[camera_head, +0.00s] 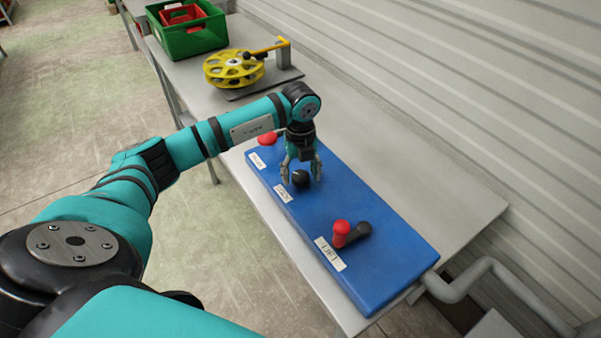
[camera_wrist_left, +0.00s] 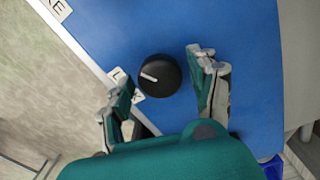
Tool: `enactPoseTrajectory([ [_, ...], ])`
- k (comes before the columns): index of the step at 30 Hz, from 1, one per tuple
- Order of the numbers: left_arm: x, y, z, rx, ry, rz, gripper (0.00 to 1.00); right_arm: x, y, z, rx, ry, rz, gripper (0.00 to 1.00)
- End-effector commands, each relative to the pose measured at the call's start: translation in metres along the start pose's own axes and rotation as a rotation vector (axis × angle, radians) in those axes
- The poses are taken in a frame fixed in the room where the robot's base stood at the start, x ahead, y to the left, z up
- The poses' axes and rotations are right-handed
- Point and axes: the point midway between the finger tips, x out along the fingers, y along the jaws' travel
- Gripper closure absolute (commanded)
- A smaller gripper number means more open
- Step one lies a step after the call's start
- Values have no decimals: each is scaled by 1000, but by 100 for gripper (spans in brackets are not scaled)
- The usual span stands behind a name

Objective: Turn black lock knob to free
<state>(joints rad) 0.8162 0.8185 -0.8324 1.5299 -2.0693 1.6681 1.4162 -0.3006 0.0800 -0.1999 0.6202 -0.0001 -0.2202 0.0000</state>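The black lock knob (camera_head: 300,179) sits on the blue panel (camera_head: 385,258), beside a white label (camera_head: 283,193). In the left wrist view the knob (camera_wrist_left: 159,76) is round, with a white pointer line on its top. My left gripper (camera_head: 302,174) points down over the knob, fingers spread on either side of it. In the left wrist view the open fingers (camera_wrist_left: 160,75) stand apart from the knob, with blue panel showing between. The label beside the knob is partly hidden there by a finger. My right gripper is not in view.
A red-knobbed black lever (camera_head: 341,228) stands near the panel's front end by a "LIFT" label (camera_head: 330,254). A red button (camera_head: 267,139) is behind my left gripper. A yellow reel (camera_head: 233,69) and a green crate (camera_head: 188,38) stand farther back. A corrugated wall runs along the right.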

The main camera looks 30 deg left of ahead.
Motion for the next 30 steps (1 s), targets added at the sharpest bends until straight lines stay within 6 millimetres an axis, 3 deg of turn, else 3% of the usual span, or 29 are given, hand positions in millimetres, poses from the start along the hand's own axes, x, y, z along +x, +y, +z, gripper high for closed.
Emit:
enactPoseTrajectory([
  [9,1,0,-1,2,3,3,32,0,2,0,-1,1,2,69],
  [13,-10,0,-1,2,2,1,32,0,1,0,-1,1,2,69],
  [24,-84,0,0,1,-1,-1,32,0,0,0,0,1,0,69],
  [30,-111,0,0,1,1,1,32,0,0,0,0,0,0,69],
])
